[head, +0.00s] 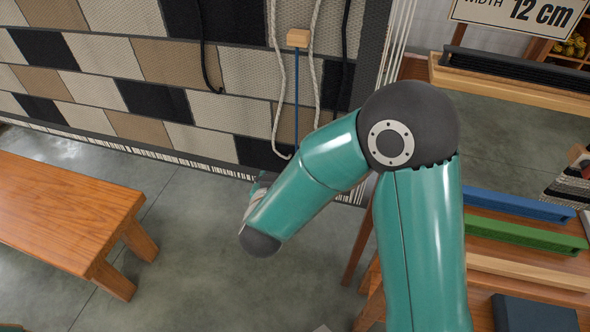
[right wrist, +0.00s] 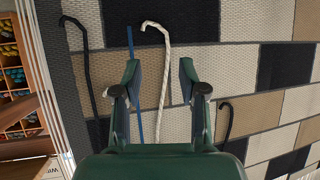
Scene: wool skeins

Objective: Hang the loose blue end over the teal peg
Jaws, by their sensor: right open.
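The loose blue end (head: 297,85) hangs straight down the woven rug below a small wooden block in the head view. Its lower part is hidden behind my right arm. In the right wrist view the blue strand (right wrist: 130,40) runs up the picture, partly behind the left-hand finger. My right gripper (right wrist: 158,72) is open in front of the rug, with a white cord (right wrist: 164,75) showing between its fingers. No contact with either strand can be made out. I cannot make out a teal peg in either view. My left gripper is not in view.
A wooden bench (head: 60,205) stands at left. A table with blue and green bars (head: 525,235) is at right. Floor between is clear.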

